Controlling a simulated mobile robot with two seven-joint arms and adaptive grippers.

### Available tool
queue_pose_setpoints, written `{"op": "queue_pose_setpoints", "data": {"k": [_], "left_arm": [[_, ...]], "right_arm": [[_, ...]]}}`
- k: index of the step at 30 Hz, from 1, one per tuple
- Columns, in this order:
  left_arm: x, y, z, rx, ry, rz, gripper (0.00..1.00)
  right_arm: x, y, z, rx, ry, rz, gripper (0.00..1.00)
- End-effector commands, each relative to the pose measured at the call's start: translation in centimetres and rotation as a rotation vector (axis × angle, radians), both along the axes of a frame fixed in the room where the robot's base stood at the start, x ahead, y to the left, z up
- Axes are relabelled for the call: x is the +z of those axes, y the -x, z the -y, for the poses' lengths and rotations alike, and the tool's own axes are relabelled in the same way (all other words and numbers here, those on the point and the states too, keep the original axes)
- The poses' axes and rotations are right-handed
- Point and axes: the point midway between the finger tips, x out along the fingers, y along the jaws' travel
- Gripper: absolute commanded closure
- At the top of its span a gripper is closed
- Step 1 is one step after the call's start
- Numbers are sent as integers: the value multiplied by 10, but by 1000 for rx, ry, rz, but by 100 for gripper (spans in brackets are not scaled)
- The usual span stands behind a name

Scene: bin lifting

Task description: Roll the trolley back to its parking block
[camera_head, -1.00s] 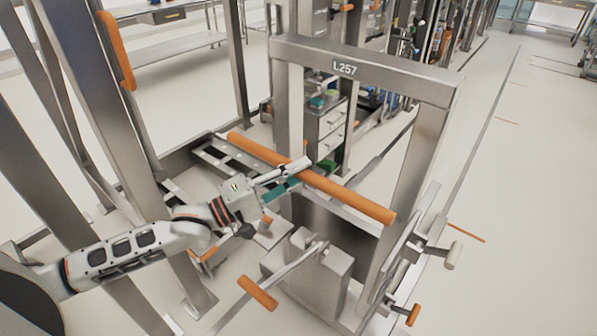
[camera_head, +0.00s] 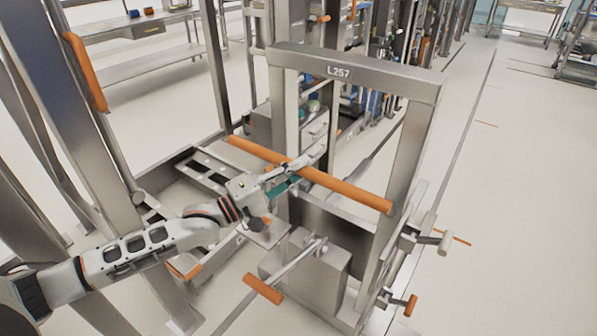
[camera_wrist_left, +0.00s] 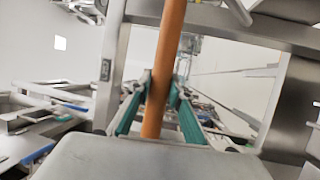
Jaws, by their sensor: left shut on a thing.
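The trolley (camera_head: 409,150) is a grey metal frame labelled L257, standing upright in the middle of the head view. An orange push bar (camera_head: 345,190) runs across it. My left gripper (camera_head: 296,170) reaches in from the left and is shut on this bar. In the left wrist view, the orange bar (camera_wrist_left: 170,45) passes between the green-padded fingers (camera_wrist_left: 158,105). I cannot clearly pick out the parking block. My right gripper is not in view.
A grey box with an orange-ended lever (camera_head: 263,290) sits low at the front of the frame. A tall post with an orange grip (camera_head: 85,72) stands at the left. Racks and a bench (camera_head: 130,28) are behind. Open floor (camera_head: 500,220) lies at the right.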

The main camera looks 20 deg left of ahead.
Motion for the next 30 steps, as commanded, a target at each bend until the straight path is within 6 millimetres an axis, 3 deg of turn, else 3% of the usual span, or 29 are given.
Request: {"op": "queue_pose_setpoints", "data": {"k": [4,5,7,20,30], "left_arm": [[-4,4,1,-5,-2,-5,100],[-4,4,1,-5,-2,-5,78],[-4,4,1,-4,-2,-5,63],[-5,7,-4,-3,-2,-5,63],[-17,52,-45,-3,-4,-8,63]], "right_arm": [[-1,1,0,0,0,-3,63],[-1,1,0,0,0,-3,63],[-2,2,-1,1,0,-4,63],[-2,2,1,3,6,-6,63],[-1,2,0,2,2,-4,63]]}}
